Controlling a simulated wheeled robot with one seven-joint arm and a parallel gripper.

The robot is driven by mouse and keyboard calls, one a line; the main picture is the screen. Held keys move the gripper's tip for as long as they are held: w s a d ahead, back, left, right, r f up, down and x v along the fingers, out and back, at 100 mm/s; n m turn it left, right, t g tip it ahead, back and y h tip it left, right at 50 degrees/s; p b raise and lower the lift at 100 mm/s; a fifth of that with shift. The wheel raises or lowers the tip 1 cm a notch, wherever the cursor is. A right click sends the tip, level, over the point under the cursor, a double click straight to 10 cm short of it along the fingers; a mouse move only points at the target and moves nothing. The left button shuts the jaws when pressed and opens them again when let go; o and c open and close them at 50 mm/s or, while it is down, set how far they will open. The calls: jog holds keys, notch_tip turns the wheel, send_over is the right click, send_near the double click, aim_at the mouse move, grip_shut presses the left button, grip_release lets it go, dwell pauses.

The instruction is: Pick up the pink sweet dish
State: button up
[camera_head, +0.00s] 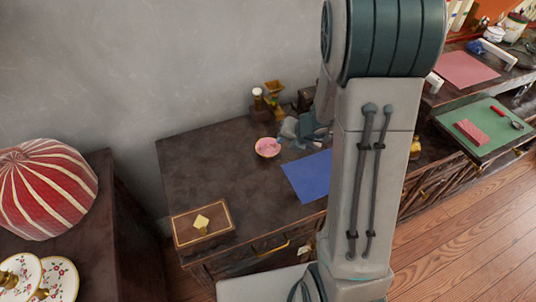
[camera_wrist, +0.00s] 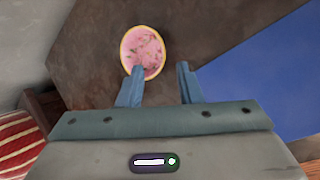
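The pink sweet dish (camera_head: 267,147) is a small round pink bowl on the dark table, left of the blue mat. In the wrist view the dish (camera_wrist: 143,48) shows a yellowish rim and a mottled pink inside, just beyond the left fingertip. My gripper (camera_wrist: 160,80) is open, with nothing between its fingers. The left finger overlaps the dish's lower edge in the picture; I cannot tell if they touch. In the head view my gripper (camera_head: 303,128) is partly hidden behind my arm, just right of the dish.
The blue mat (camera_head: 307,177) lies right of the dish. Brass and dark items (camera_head: 273,97) stand behind it near the wall. A brown box (camera_head: 203,225) with a pale yellow piece sits at the table's front left. The table's left middle is clear.

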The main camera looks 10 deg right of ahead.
aim_at(279, 147)
jog(key=b+x, duration=0.2)
jog(key=x, duration=0.4)
jog(key=shift+w+d+f, duration=0.1)
jog(key=shift+w+f, duration=0.05)
jog(key=shift+f, duration=0.1)
grip_shut()
